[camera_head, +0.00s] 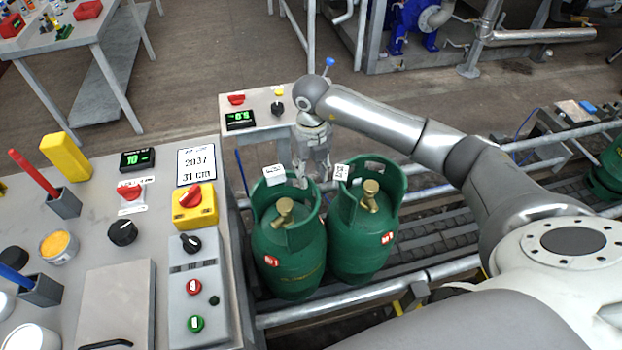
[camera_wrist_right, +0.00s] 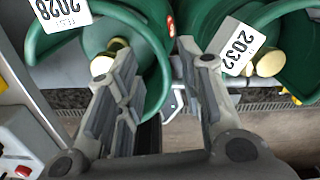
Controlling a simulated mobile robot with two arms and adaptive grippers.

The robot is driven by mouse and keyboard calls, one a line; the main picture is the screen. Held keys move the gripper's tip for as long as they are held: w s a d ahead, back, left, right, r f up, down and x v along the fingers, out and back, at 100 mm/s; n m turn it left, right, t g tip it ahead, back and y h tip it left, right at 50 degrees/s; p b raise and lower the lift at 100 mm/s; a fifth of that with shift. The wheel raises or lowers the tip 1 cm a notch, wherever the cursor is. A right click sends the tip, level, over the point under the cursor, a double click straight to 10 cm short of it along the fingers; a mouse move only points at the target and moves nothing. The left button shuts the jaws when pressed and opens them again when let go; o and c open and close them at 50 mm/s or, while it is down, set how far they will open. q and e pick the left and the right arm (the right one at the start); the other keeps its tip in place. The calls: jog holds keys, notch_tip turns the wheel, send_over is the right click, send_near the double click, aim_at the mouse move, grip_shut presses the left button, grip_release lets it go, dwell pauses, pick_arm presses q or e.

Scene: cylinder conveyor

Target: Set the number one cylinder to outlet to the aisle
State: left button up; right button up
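Two green gas cylinders with brass valves stand upright side by side on the conveyor: the left cylinder (camera_head: 289,262) and the right cylinder (camera_head: 358,250). Each has a white tag on its collar. In the right wrist view one tag (camera_wrist_right: 62,10) reads 2028 and the other tag (camera_wrist_right: 238,42) reads 2032. Which cylinder is number one I cannot tell. My right gripper (camera_head: 312,175) points down at the collars, between the two cylinders. Its fingers (camera_wrist_right: 158,70) are apart, close to the collar walls; contact is unclear. My left gripper is not in view.
A control desk (camera_head: 118,290) with knobs, cups and a display stands left of the cylinders. A small panel (camera_head: 262,112) with a red switch is behind them. The conveyor rail (camera_head: 350,297) runs in front. Another green cylinder (camera_head: 606,175) is at the far right.

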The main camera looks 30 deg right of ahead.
aim_at(311, 182)
jog(key=shift+f, duration=2.25)
jog(key=shift+c, duration=0.2)
grip_shut()
